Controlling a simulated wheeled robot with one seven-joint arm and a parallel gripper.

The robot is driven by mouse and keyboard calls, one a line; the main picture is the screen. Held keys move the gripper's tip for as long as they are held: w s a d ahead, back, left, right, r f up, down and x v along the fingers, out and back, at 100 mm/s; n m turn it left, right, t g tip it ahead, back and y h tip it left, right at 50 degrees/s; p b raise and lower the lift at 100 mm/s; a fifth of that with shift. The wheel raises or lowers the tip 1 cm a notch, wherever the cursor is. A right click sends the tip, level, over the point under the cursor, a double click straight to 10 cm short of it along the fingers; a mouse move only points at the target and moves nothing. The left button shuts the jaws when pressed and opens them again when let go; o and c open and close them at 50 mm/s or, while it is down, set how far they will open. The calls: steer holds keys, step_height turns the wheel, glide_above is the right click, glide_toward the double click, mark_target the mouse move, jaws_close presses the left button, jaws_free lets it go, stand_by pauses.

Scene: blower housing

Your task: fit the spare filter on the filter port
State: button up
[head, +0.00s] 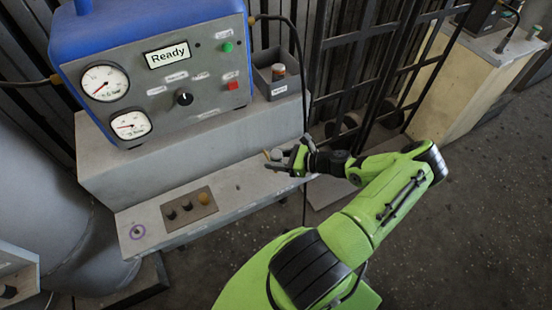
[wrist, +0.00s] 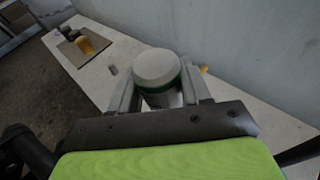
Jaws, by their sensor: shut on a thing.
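A pale grey round cylinder with a green band (wrist: 160,78), which looks like a filter, stands between the two fingers of my gripper (wrist: 160,98) in the wrist view. My gripper is shut on it. Another cylinder with a reddish band (head: 278,71) stands in a grey bin (head: 284,88) beside the blue machine.
The blue machine (head: 150,60) reads "Ready". On the ledge (head: 222,208) are a brown plate (head: 173,214) with dark knobs and a yellow one, a purple ring (head: 137,231) and a small grey peg (head: 238,187). A yellow bit (wrist: 204,69) is close beside the cylinder. Dark rails (head: 350,85) stand behind.

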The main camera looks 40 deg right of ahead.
steer(key=shift+f+b, duration=0.85)
steer(key=shift+f, duration=0.6)
steer(key=o, duration=1.2)
steer(key=p+v, duration=0.3)
steer(key=v, duration=1.2)
steer(key=shift+s+d+r, duration=0.15)
steer(key=shift+s, duration=0.2)
